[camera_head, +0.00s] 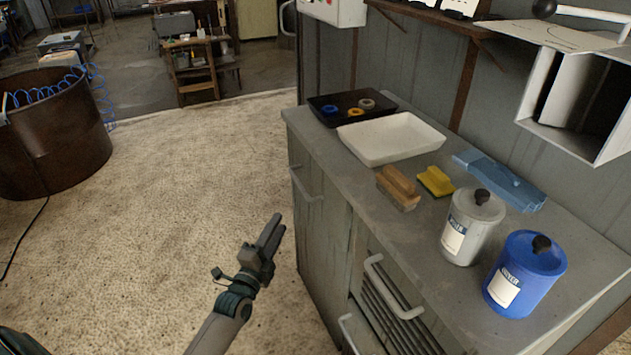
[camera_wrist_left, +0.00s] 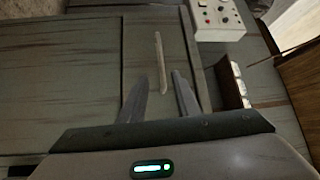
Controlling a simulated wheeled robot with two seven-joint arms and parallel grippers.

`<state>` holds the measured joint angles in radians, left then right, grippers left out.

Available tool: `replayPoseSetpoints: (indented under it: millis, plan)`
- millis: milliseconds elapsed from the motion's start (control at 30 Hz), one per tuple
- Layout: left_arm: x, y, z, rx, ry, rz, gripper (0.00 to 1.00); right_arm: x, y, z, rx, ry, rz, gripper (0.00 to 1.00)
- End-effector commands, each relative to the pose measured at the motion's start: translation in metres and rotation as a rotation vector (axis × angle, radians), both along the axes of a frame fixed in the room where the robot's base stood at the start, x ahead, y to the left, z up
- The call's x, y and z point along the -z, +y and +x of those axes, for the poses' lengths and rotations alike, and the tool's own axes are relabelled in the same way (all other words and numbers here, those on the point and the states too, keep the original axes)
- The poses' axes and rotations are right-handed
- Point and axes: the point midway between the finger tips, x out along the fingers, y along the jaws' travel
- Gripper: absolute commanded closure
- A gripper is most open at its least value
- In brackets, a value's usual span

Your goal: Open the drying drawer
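A cabinet front with slats, likely the drying drawer (camera_head: 385,315), sits low in the grey cabinet in the head view and looks closed. Its pale bar handle (camera_head: 392,288) stands out near its top edge. My left gripper (camera_head: 272,232) is in front of the cabinet, left of that handle and apart from it. In the left wrist view my left gripper (camera_wrist_left: 161,92) has its fingers spread with nothing between them. A pale bar handle (camera_wrist_left: 161,62) on a grey-green panel lies beyond the fingertips; I cannot tell which handle it is. My right gripper is not in view.
The worktop (camera_head: 345,178) holds a white tray (camera_head: 390,137), a black tray (camera_head: 352,105), a wooden brush (camera_head: 398,187), a yellow sponge (camera_head: 435,181), a grey canister (camera_head: 472,226) and a blue canister (camera_head: 525,273). Another handle (camera_head: 306,186) is further back.

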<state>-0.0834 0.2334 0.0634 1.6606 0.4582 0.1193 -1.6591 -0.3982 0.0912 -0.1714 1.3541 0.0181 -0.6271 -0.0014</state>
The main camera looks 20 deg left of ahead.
Motion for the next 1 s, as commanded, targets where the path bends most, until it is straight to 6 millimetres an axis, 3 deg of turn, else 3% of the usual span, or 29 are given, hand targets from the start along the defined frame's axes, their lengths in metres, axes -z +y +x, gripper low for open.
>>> replayPoseSetpoints:
  millis: [533,767,1000]
  plan:
    - [-0.001,0.001,0.009,0.0,0.001,0.002,0.71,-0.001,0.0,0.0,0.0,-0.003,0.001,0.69]
    - [-0.005,0.002,0.036,0.001,0.0,0.002,0.71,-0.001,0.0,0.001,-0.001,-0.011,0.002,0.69]
    - [-0.01,0.005,0.077,0.001,0.0,0.002,0.71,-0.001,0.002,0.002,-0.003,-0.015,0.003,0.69]
